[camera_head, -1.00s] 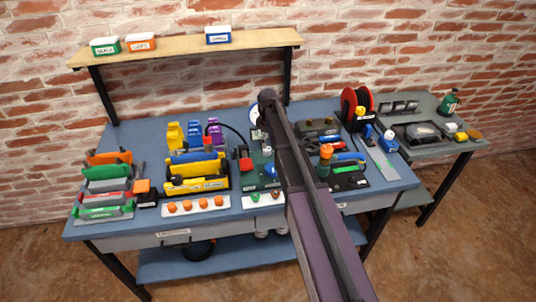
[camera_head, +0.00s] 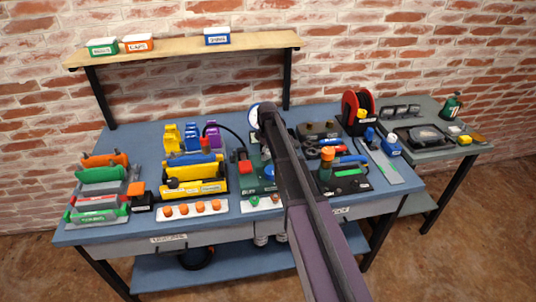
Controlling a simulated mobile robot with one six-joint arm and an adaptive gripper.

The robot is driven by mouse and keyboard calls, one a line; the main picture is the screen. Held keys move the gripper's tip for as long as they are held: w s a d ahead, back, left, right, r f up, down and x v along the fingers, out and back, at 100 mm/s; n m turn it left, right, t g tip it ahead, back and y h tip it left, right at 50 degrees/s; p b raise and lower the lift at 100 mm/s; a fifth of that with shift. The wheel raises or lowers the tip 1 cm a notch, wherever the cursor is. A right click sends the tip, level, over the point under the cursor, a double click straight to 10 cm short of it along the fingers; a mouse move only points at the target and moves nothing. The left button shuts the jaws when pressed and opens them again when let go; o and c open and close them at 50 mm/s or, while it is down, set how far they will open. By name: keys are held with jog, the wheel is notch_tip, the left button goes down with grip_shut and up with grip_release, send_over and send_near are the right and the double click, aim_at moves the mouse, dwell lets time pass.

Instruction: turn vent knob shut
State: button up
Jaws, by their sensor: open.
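A green panel (camera_head: 249,184) with a label lies on the blue workbench (camera_head: 130,140), partly hidden by my arm. A blue knob-like part (camera_head: 269,172) shows on it at the edge of my arm. It is too small to tell whether this is the vent knob or how it is turned. A round dial with a blue rim (camera_head: 254,115) stands behind it, partly covered. My dark arm crosses the view from the bottom right to the middle of the bench. My gripper and its fingers do not show; the arm covers that place.
Left of the panel stand yellow holders (camera_head: 195,181), a strip with orange knobs (camera_head: 193,210) and coloured racks (camera_head: 98,200). Right of my arm are an orange-topped bottle (camera_head: 327,165) and a red reel (camera_head: 357,112). A shelf (camera_head: 180,48) spans the back. The bench's back left is clear.

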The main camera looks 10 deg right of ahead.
jog(key=shift+c, duration=0.3)
jog(key=c, duration=1.1)
jog(key=shift+d, duration=0.1)
jog(key=shift+m, duration=0.3)
jog(key=m, duration=0.7)
jog(key=shift+a+m, duration=0.2)
jog(key=shift+m, duration=0.2)
jog(key=m, duration=0.4)
jog(key=shift+m, duration=2.2)
